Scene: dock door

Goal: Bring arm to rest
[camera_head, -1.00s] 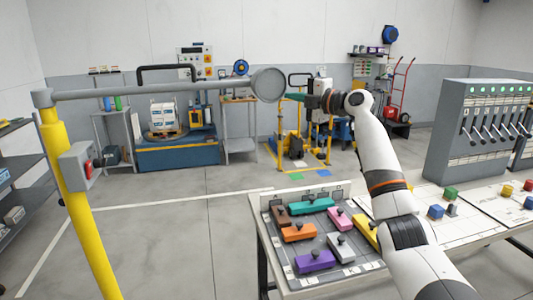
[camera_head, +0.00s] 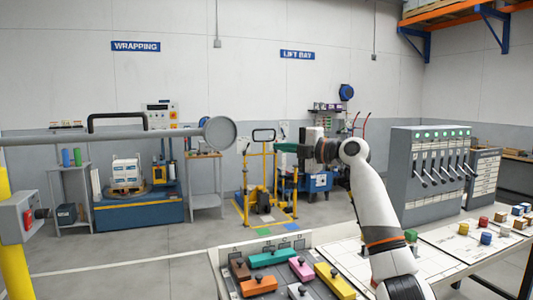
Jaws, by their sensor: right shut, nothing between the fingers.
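My right arm rises from the bottom right, over the table, in the head view. Its elbow is bent and the forearm points left and away. My right gripper (camera_head: 282,148) is dark green at its tip, shut and empty, held in the air above the table. It is to the right of the round grey end (camera_head: 220,133) of the barrier arm and appears apart from it. My left gripper is not in view.
The table's tray (camera_head: 238,249) holds several coloured knobbed blocks. A grey lever cabinet (camera_head: 405,170) stands to the right of my arm. The grey barrier arm (camera_head: 100,137) crosses from a yellow post (camera_head: 14,270) at left. Open floor (camera_head: 140,258) lies left of the table.

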